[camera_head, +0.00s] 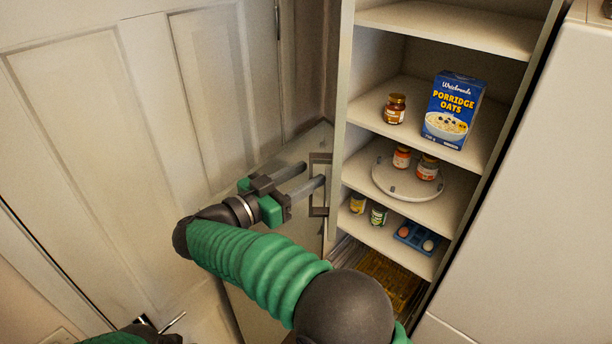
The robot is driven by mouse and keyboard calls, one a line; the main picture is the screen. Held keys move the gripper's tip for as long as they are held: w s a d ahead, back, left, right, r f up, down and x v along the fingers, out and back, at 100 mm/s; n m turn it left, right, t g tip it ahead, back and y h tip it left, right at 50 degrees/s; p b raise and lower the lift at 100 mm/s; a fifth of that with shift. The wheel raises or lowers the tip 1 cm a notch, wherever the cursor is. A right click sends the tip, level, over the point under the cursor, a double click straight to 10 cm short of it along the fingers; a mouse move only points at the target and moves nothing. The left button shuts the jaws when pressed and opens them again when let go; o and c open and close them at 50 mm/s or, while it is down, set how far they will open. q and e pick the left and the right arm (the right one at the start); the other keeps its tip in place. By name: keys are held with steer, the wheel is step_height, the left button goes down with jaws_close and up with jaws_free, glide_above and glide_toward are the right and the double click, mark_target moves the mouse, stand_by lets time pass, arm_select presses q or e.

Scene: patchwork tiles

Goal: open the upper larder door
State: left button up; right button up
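The larder (342,100) stands open at the front, with its shelves in plain view. A pale panel (290,228), apparently the upper larder door swung out, stands at the larder's left side. A dark, bracket-shaped handle (318,208) shows near the larder's left edge. My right gripper (313,174) is open, its two fingers apart and pointing right at the handle. I cannot tell whether they touch it; nothing is visibly gripped.
The shelves hold a blue porridge oats box (453,108), a brown jar (395,108), a round turntable (385,180) with jars, small tins (378,215) and a blue egg tray (414,237). A panelled white door (100,150) fills the left. A white appliance (545,190) stands right.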

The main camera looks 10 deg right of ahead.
steer(key=p+v, duration=0.2)
steer(key=v, duration=1)
